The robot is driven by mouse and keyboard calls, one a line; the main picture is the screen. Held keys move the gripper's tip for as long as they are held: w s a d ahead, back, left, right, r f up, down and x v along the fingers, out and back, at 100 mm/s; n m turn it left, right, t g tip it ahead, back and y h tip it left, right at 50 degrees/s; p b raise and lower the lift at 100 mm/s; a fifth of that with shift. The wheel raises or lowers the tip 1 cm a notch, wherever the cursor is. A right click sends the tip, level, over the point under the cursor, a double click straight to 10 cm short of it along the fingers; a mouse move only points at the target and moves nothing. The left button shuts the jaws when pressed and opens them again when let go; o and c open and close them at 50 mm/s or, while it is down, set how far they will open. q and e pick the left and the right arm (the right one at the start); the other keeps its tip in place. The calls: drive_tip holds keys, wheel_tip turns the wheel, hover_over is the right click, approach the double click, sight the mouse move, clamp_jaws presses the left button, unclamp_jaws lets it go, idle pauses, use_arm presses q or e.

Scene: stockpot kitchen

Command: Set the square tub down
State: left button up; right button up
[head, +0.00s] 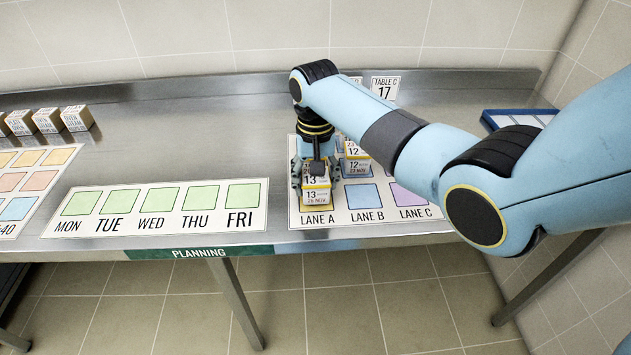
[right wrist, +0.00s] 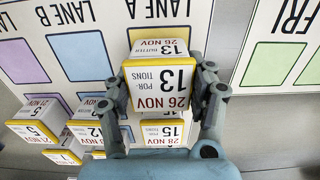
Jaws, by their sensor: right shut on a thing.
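The square tub (head: 317,196) is a white box with a yellow rim, marked 13 and 26 NOV. My right gripper (head: 316,172) is shut on it, with one finger on each side. In the head view the tub is over the front LANE A square, whose orange edge shows around its base. My left gripper is not in view.
The lane mat (head: 430,212) holds other dated tubs behind, one marked 12 (head: 354,160) and one marked 15 (right wrist: 160,132). Front squares of LANE B (head: 364,196) and LANE C (head: 407,194) are clear. A green-squared weekday mat (head: 160,222) lies empty to the left.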

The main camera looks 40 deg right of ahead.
drive_tip(key=shift+f, duration=0.35)
drive_tip(key=shift+f, duration=0.15)
drive_tip(key=o, duration=1.3)
wheel_tip(320, 180, up, 12)
drive_tip(key=shift+r, duration=0.15)
